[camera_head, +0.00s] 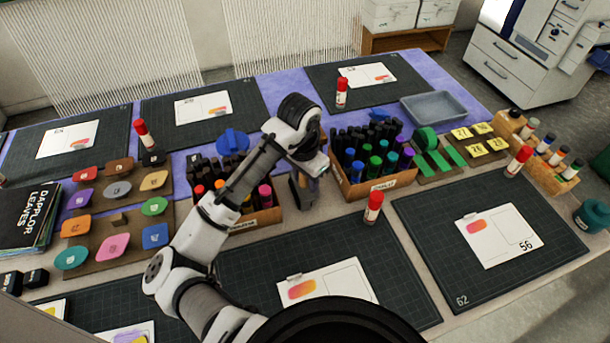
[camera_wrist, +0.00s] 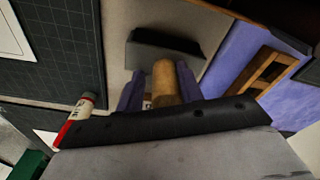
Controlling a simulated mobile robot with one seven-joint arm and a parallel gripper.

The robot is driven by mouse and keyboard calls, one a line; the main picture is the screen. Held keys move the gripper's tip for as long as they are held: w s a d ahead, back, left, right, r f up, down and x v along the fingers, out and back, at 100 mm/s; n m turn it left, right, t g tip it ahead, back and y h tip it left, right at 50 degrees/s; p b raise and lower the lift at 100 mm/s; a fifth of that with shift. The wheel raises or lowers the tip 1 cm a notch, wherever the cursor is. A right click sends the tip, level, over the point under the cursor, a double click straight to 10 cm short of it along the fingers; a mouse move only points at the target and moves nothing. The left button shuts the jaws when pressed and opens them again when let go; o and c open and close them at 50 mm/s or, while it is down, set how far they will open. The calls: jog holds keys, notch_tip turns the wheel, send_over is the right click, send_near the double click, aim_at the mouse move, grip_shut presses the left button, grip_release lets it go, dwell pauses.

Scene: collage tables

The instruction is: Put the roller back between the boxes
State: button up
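My gripper (camera_wrist: 160,88) points down between the two marker boxes. In the wrist view its two dark purple fingers stand on either side of a tan wooden handle (camera_wrist: 164,82). The handle sits close to the right finger, and a narrow gap shows on the left. Beyond it is a dark grey block-like part (camera_wrist: 165,50), apparently the roller's head, on the pale table. In the head view a dark shape (camera_head: 303,191) shows under my gripper between the left box (camera_head: 258,218) and right box (camera_head: 378,186). My wrist hides most of the roller there.
A red-and-white glue stick (camera_head: 373,207) stands in front of the right box; one also shows in the wrist view (camera_wrist: 80,112). Cutting mats (camera_head: 420,215) with cards lie in front and behind. A palette of coloured chips (camera_head: 112,247) lies left, and a grey tray (camera_head: 435,108) behind right.

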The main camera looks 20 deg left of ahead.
jog(key=shift+a+f, duration=0.1)
jog(key=shift+f, duration=0.15)
jog(key=shift+w+r+p, duration=0.1)
jog(key=shift+r+p, duration=0.25)
jog(key=r, duration=1.1)
jog(key=shift+s+a+r+b, duration=0.25)
jog(key=shift+a+b, duration=0.05)
jog(key=shift+r, duration=0.5)
jog(key=shift+s, duration=0.1)
